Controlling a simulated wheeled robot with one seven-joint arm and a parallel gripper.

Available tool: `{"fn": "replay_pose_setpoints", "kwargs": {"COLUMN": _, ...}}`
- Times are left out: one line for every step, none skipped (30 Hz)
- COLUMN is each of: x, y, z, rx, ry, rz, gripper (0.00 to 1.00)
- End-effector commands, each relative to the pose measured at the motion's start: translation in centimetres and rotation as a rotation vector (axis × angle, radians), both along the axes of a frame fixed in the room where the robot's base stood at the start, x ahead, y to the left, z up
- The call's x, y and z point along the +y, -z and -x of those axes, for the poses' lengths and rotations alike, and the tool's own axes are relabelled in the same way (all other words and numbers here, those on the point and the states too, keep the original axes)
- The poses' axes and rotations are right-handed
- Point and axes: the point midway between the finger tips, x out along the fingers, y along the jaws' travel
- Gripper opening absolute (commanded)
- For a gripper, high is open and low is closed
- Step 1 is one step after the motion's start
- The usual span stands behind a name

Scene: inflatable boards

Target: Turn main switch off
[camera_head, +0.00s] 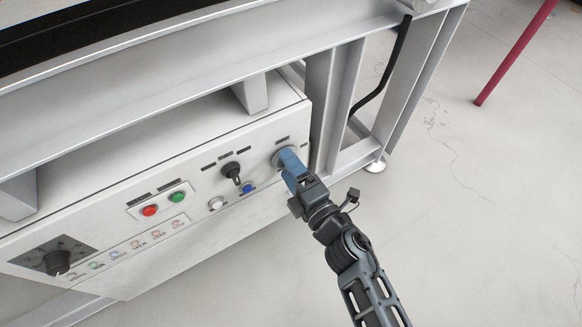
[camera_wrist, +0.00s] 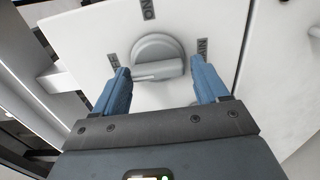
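The main switch is a round grey knob (camera_wrist: 158,58) with a raised bar handle on a light panel, with small dark labels around it. In the wrist view the bar lies nearly level, slightly tilted. My gripper (camera_wrist: 160,68) is open, with one blue finger on each side of the knob's lower part. I cannot tell whether either finger touches it. In the head view my gripper (camera_head: 288,159) is at the panel's right end and covers much of the knob (camera_head: 277,161).
The control panel (camera_head: 120,235) also carries a black selector (camera_head: 231,171), a red button (camera_head: 150,210), a green button (camera_head: 177,197), a blue button (camera_head: 248,188) and a black dial (camera_head: 57,262). A metal frame (camera_head: 330,100) stands beside and above it.

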Motion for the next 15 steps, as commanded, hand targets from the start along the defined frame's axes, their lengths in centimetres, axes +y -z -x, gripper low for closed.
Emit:
{"fn": "replay_pose_setpoints", "kwargs": {"x": 0.0, "y": -0.1, "z": 0.0, "rx": -0.001, "ry": 0.0, "rz": -0.001, "gripper": 0.79}}
{"fn": "replay_pose_setpoints", "kwargs": {"x": 0.0, "y": -0.1, "z": 0.0, "rx": -0.001, "ry": 0.0, "rz": -0.001, "gripper": 0.82}}
{"fn": "replay_pose_setpoints", "kwargs": {"x": 0.0, "y": -0.1, "z": 0.0, "rx": 0.0, "ry": 0.0, "rz": -0.001, "gripper": 0.85}}
{"fn": "replay_pose_setpoints", "kwargs": {"x": 0.0, "y": -0.1, "z": -0.1, "rx": -0.001, "ry": 0.0, "rz": -0.002, "gripper": 0.85}}
{"fn": "replay_pose_setpoints", "kwargs": {"x": 0.0, "y": -0.1, "z": -0.1, "rx": -0.001, "ry": 0.0, "rz": -0.002, "gripper": 0.85}}
{"fn": "replay_pose_setpoints", "kwargs": {"x": 0.0, "y": -0.1, "z": -0.1, "rx": -0.001, "ry": 0.001, "rz": -0.002, "gripper": 0.85}}
{"fn": "replay_pose_setpoints", "kwargs": {"x": 0.0, "y": -0.1, "z": -0.1, "rx": -0.001, "ry": 0.001, "rz": -0.002, "gripper": 0.85}}
{"fn": "replay_pose_setpoints", "kwargs": {"x": 0.0, "y": -0.1, "z": -0.1, "rx": -0.001, "ry": 0.001, "rz": -0.002, "gripper": 0.85}}
{"fn": "replay_pose_setpoints", "kwargs": {"x": 0.0, "y": -0.1, "z": -0.1, "rx": -0.001, "ry": 0.001, "rz": -0.002, "gripper": 0.85}}
{"fn": "replay_pose_setpoints", "kwargs": {"x": 0.0, "y": -0.1, "z": 0.0, "rx": -0.001, "ry": 0.001, "rz": -0.002, "gripper": 0.85}}
{"fn": "replay_pose_setpoints", "kwargs": {"x": -0.1, "y": -0.1, "z": 0.0, "rx": -0.001, "ry": 0.001, "rz": -0.002, "gripper": 0.85}}
{"fn": "replay_pose_setpoints", "kwargs": {"x": -0.2, "y": -0.2, "z": 0.2, "rx": 0.0, "ry": 0.001, "rz": -0.001, "gripper": 0.85}}
{"fn": "replay_pose_setpoints", "kwargs": {"x": -0.4, "y": -0.2, "z": 0.4, "rx": 0.0, "ry": 0.002, "rz": -0.001, "gripper": 0.85}}
{"fn": "replay_pose_setpoints", "kwargs": {"x": -0.6, "y": -0.2, "z": 0.7, "rx": 0.0, "ry": 0.002, "rz": -0.001, "gripper": 0.85}}
{"fn": "replay_pose_setpoints", "kwargs": {"x": -0.9, "y": -0.2, "z": 1.1, "rx": 0.001, "ry": 0.002, "rz": -0.002, "gripper": 0.85}}
